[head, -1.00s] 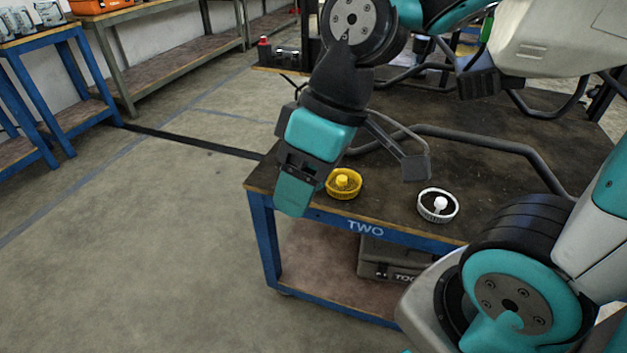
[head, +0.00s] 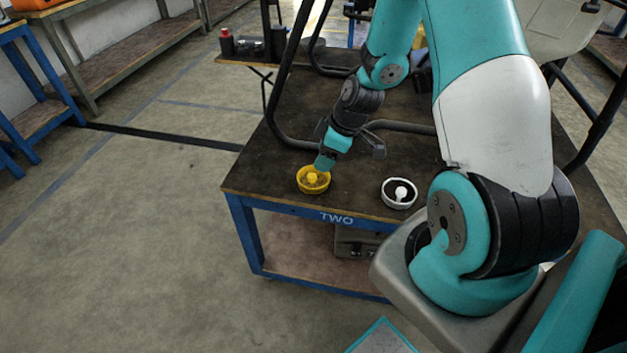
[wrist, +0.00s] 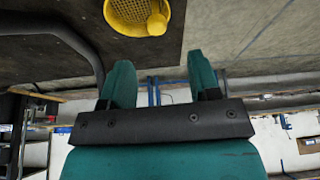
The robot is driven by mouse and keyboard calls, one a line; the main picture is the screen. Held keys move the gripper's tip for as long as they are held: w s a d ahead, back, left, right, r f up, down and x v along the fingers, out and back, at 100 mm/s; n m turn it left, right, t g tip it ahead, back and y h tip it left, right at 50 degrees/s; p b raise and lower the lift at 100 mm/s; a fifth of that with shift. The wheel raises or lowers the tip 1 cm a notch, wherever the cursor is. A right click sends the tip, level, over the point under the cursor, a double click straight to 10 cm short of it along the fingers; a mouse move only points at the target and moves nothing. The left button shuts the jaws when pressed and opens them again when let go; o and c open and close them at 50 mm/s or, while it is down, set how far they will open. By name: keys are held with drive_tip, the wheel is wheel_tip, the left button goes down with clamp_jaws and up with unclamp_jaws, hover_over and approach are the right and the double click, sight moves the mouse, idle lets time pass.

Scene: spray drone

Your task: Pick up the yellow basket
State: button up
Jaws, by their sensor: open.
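My gripper (head: 325,163) is just above and beside the basket's upper right side in the head view. In the wrist view the open fingers of my gripper (wrist: 160,85) are empty, and the basket (wrist: 135,14) lies beyond them at the top edge, partly cut off. I cannot tell in the head view whether a finger touches the basket.
A similar white basket (head: 398,193) stands to the right on the same table. Dark bent tubes (head: 400,127) run over the tabletop behind the gripper. A red-capped bottle (head: 226,42) stands at the back left. The floor left of the table is clear.

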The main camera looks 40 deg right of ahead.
sight(312, 175)
drive_tip(key=x, duration=0.8)
drive_tip(key=shift+w+f, duration=0.25)
drive_tip(key=shift+f, duration=0.15)
drive_tip(key=c, duration=1)
